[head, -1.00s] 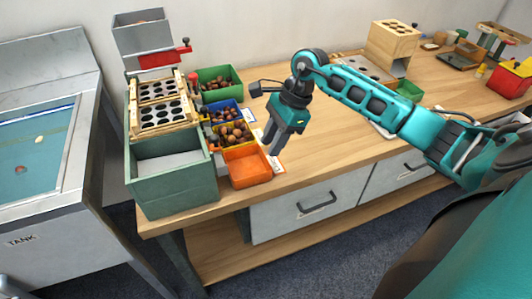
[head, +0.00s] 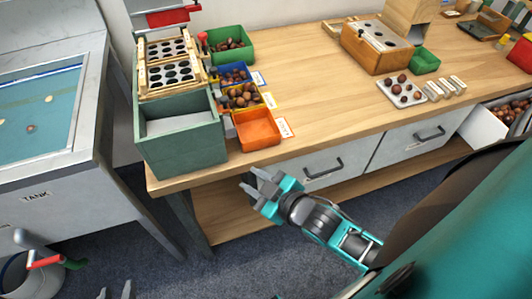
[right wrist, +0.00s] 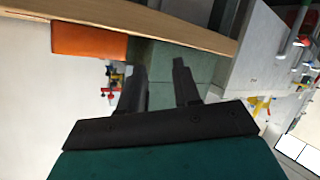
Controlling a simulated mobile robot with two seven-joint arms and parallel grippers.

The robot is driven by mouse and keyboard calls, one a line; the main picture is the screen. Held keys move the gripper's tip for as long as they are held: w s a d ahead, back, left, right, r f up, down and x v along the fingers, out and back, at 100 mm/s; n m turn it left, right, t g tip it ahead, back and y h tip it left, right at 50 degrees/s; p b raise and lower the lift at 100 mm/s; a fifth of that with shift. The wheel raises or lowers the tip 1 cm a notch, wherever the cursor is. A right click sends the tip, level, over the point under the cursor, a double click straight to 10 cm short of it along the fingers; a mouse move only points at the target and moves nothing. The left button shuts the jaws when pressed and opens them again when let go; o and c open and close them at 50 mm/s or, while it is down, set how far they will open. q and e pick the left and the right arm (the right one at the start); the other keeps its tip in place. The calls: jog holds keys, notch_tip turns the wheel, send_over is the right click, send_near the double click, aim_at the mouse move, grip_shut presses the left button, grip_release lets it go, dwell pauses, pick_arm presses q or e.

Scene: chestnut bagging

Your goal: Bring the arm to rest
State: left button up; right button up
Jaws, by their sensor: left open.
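My right gripper (head: 249,178) hangs in front of the bench's front edge, lower than the bench top and clear of the drawers. In the right wrist view its two fingers (right wrist: 159,66) are spread with nothing between them. The fingertips of my left gripper (head: 116,290) just show at the bottom left of the head view, apart, over the floor. The rest of my left arm is out of view.
The wooden bench (head: 310,110) carries a green box (head: 180,140), an orange tray (head: 258,130), bins of chestnuts and a plate with chestnuts (head: 402,92). A tank (head: 60,170) and a bucket (head: 30,275) stand left. Drawers (head: 325,165) face me.

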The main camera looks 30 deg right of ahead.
jog(key=s+f+m+g+h, duration=0.1)
jog(key=s+f+m+g, duration=0.1)
jog(key=s+f+m, duration=0.2)
jog(key=shift+s+a+f+g, duration=0.3)
jog(key=shift+s+g, duration=0.1)
jog(key=shift+s, duration=0.3)
jog(key=shift+r+p, duration=0.7)
